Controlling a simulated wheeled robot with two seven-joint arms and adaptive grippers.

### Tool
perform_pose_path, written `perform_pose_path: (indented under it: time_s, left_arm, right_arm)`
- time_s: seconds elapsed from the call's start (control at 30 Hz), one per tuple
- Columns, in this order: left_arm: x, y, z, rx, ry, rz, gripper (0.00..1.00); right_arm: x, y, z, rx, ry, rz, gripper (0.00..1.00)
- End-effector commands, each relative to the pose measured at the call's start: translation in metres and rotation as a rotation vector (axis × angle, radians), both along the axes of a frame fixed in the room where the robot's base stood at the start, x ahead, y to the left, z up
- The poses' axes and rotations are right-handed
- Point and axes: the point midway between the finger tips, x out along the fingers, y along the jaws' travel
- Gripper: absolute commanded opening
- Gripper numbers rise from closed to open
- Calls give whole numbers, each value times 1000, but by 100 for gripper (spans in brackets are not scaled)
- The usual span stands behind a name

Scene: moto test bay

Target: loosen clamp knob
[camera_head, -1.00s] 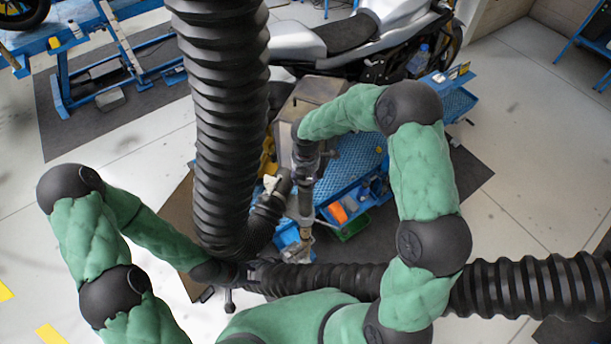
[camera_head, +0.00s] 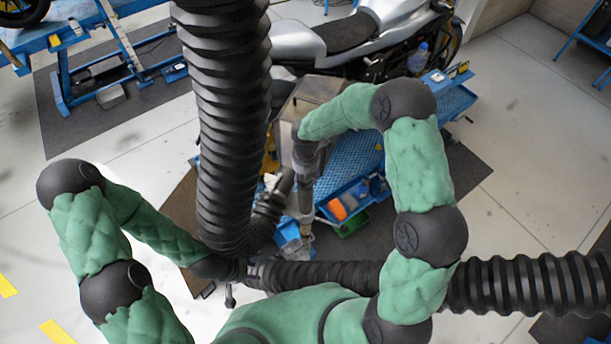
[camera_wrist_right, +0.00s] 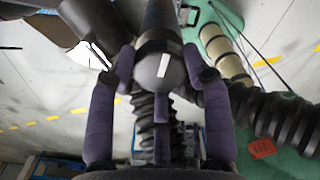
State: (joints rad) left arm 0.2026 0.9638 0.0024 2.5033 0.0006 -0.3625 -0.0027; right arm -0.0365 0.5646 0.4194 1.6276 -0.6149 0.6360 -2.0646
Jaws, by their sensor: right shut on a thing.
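In the right wrist view, a dark round knob (camera_wrist_right: 165,68) with a white mark on its face sits at the end of a dark cylinder. The purple fingers of my right gripper (camera_wrist_right: 160,58) are closed around it, one on each side. In the head view my right arm arches over and points down near the middle; its fingers are too small to make out there. My left gripper (camera_head: 248,271) is at the dark ribbed hose (camera_head: 330,277) low in the head view; its fingers blend into the hose, so its opening is unclear.
A thick ribbed hose (camera_head: 228,110) hangs down left of my right wrist. Behind are a blue lift table (camera_head: 455,103), a silver motorcycle (camera_head: 360,40) and an orange item (camera_head: 337,209) in a blue tray.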

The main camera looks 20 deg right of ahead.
Motion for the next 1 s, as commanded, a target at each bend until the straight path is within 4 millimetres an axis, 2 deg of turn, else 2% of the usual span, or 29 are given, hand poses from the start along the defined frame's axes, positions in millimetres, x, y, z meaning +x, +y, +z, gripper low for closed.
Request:
perform_pose_path:
  time_s: [0.3,0.33,0.4,0.77,0.87,1.0]
  left_arm:
    - [0,0,0,0,0,0,40]
    - [0,0,0,0,0,0,40]
    - [0,0,0,0,0,0,40]
    - [0,0,0,0,0,0,40]
    - [0,0,0,0,0,0,40]
    - [0,0,0,0,0,0,40]
  right_arm:
    - [-3,0,-4,-1,9,2,17]
    - [-4,0,-4,-1,9,2,58]
    - [-3,0,-3,0,8,2,74]
    - [-1,0,1,0,1,0,74]
    - [0,0,8,0,-1,0,74]
    - [0,0,30,0,-2,0,74]
